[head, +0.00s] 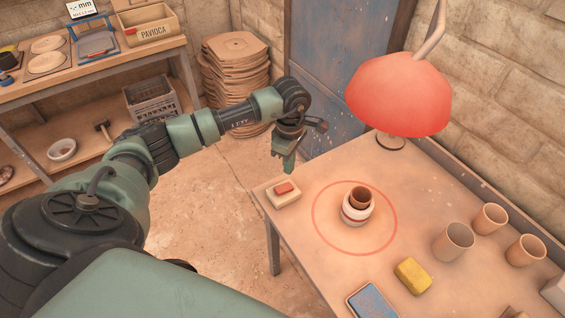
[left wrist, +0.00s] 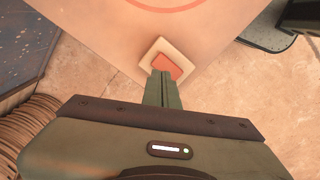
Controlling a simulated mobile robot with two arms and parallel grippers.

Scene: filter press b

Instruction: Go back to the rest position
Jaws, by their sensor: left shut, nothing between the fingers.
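My right gripper is in neither view.
A red lamp (head: 399,95) overhangs the table's back. A stacked cup set (head: 357,207) stands inside a red ring. A yellow block (head: 413,275), a blue-topped item (head: 372,303) and several clay cups (head: 454,242) are on the table.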

